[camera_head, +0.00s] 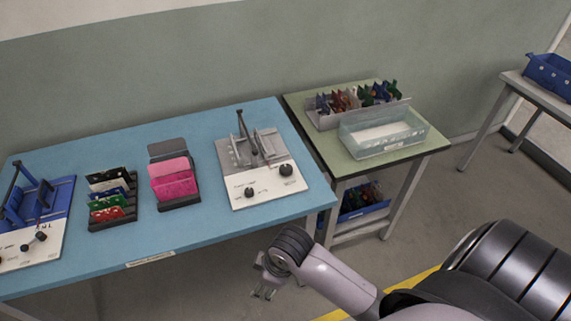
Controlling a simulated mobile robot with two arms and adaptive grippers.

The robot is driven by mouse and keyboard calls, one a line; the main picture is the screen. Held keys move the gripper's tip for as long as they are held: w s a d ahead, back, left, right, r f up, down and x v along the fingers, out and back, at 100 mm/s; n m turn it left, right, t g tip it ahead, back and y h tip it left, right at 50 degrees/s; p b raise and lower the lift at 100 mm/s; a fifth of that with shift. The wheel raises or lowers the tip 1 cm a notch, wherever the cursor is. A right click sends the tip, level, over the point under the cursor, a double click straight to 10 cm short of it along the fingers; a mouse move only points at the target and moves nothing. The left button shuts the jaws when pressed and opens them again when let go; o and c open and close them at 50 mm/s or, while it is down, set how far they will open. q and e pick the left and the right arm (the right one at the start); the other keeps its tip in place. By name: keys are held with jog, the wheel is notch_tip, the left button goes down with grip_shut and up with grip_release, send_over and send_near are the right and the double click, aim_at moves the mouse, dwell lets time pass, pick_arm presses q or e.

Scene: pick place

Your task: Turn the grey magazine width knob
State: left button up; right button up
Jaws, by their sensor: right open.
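The grey magazine (238,153) stands on a white-fronted base at the right end of the blue table. It has upright grey plates and a dark lever. Two black knobs sit on its front: a larger one (286,169) at the right and a smaller one (249,191) at the left. I cannot tell which is the width knob. My right gripper (265,293) is open and empty, pointing down in front of the table's front edge, below and apart from the magazine. My left gripper is not in view.
On the blue table (190,235) stand a pink card holder (174,180), a black rack of coloured boards (108,205) and a blue magazine (42,205). A green table (365,168) at the right holds a clear tray (400,143) and a grey rack. The blue table's front strip is clear.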

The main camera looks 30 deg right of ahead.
jog(key=w+d+r+n, duration=0.2)
jog(key=w+n, duration=0.1)
jog(key=w, duration=0.2)
jog(key=w+d+r+n+g+h, duration=0.1)
jog(key=w+d+r+n, duration=0.1)
jog(key=w+n, duration=0.2)
jog(key=w+d+r+n+g, duration=0.1)
jog(key=w+d+r+n, duration=0.1)
jog(key=w, duration=0.5)
jog(key=shift+d+r+n+h, duration=0.3)
jog(key=shift+r+n, duration=0.1)
jog(key=shift+n, duration=0.3)
jog(key=w+d+r+n, duration=0.2)
jog(key=w+d+r, duration=0.4)
jog(key=d+r, duration=0.25)
send_near(286, 168)
jog(key=shift+n+g, duration=0.4)
jog(key=f, duration=0.3)
jog(key=f+p, duration=0.1)
jog(key=f, duration=0.5)
jog(key=shift+w+a, duration=0.15)
jog(key=shift+w, duration=0.25)
jog(key=c, duration=1.2)
jog(key=shift+o, duration=0.2)
